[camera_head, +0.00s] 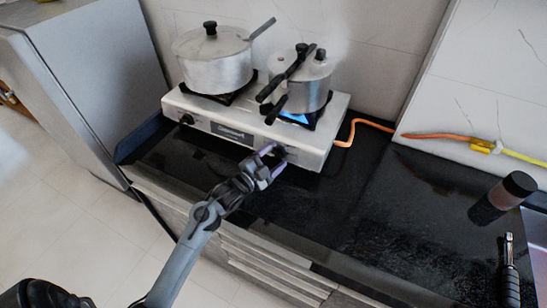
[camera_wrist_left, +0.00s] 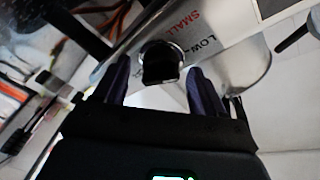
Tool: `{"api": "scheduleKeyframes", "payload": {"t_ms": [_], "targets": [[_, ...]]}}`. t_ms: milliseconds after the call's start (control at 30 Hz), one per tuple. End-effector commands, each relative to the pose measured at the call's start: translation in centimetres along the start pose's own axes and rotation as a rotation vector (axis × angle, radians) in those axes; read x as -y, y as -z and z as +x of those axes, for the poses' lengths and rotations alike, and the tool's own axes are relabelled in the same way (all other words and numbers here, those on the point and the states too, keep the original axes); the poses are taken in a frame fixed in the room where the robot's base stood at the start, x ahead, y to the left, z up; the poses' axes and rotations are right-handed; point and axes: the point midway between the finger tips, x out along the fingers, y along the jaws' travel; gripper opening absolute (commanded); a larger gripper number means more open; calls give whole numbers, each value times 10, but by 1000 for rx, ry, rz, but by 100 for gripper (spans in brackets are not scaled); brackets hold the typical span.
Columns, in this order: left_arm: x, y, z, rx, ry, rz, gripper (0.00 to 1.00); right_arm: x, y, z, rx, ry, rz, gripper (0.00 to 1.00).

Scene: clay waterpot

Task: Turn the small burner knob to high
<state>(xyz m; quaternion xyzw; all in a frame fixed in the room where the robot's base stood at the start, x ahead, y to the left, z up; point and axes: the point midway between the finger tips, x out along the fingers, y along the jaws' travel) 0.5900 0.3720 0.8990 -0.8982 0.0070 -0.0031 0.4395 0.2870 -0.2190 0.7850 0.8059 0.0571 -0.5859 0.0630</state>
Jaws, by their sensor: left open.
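The small burner knob (camera_wrist_left: 160,64) is black with a silvery rim and shows in the left wrist view, beside the printed words "SMALL" and "LOW". In the head view the right end of the stove's front panel (camera_head: 232,131), where my gripper is, hides most of it. My left gripper (camera_head: 270,164) is open at that front panel. In the left wrist view its two purple-dark fingers (camera_wrist_left: 160,90) lie either side of the knob. I cannot tell whether they touch it. A blue flame (camera_head: 293,117) burns under the right pot. My right gripper is not in view.
A large lidded pot (camera_head: 215,65) and a smaller pressure cooker (camera_head: 309,82) with black handles stand on the stove. Another knob (camera_head: 186,119) is at the panel's left. An orange hose (camera_head: 362,123) runs right.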

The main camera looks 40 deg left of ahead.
Motion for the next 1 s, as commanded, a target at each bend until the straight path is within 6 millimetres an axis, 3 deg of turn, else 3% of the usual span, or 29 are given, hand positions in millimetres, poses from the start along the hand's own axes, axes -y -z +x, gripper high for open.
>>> {"api": "scheduleKeyframes", "payload": {"t_ms": [133, 500, 1000], "targets": [[0, 0, 0, 0, 0, 0, 67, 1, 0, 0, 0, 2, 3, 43], [0, 0, 0, 0, 0, 0, 14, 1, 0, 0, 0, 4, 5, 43], [4, 2, 0, -1, -54, 145, 14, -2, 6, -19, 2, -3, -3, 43]]}}
